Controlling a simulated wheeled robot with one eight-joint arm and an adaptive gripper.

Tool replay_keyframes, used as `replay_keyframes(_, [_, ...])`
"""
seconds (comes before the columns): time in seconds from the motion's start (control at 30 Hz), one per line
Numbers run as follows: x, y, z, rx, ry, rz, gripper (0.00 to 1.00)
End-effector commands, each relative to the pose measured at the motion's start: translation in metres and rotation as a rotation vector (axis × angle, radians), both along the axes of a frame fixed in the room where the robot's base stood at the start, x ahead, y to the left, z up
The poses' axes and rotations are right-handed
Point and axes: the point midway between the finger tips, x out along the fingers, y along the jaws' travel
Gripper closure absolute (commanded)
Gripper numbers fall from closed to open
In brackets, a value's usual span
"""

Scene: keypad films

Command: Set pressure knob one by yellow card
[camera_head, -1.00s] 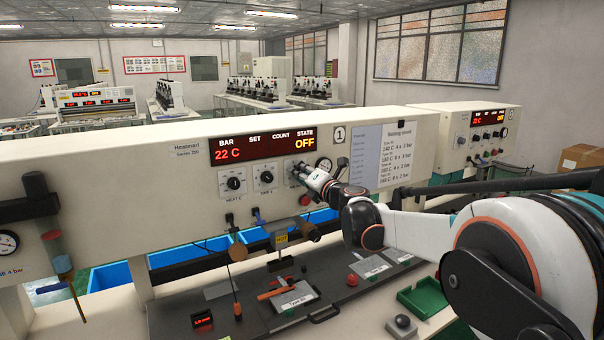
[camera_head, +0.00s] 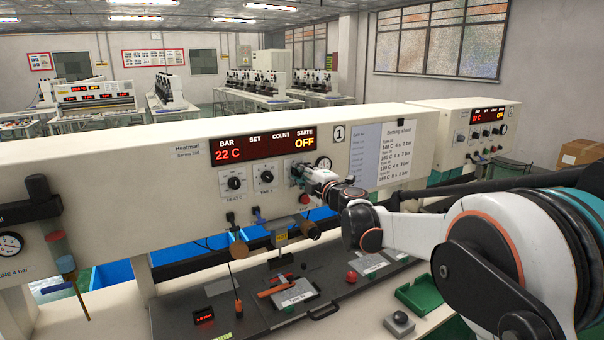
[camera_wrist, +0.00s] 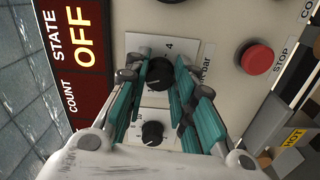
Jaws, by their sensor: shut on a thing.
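In the wrist view a black knob (camera_wrist: 160,75) with "bar" lettering beside it sits between the two teal fingers of my gripper (camera_wrist: 161,82), which is shut on it. In the head view my gripper (camera_head: 305,175) is at the press panel (camera_head: 180,170), right of the heat knob (camera_head: 234,184) and the time knob (camera_head: 265,177), and hides most of the bar knob. The display (camera_head: 262,148) reads 22 C and OFF. A settings sheet (camera_head: 394,155) with several lines hangs to the right, beside a "1" label. I cannot pick out a yellow card.
A red stop button (camera_wrist: 257,58) sits close beside my gripper, and a second black knob (camera_wrist: 152,133) is below it in the wrist view. A yellow HOT tag (camera_wrist: 291,138) hangs nearby. Below the panel are a dark tray (camera_head: 340,290) and a green tray (camera_head: 421,294).

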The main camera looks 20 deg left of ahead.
Motion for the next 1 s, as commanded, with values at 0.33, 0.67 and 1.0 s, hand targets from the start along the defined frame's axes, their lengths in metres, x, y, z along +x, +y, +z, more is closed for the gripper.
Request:
replay_keyframes(0.33, [0.0002,-0.0007,-0.0013,0.051,0.059,-0.001,1.00])
replay_keyframes(0.67, [0.0001,-0.0008,-0.0016,0.053,0.062,-0.001,1.00])
replay_keyframes(1.0, [0.0001,-0.0003,-0.0010,0.053,0.062,-0.001,0.56])
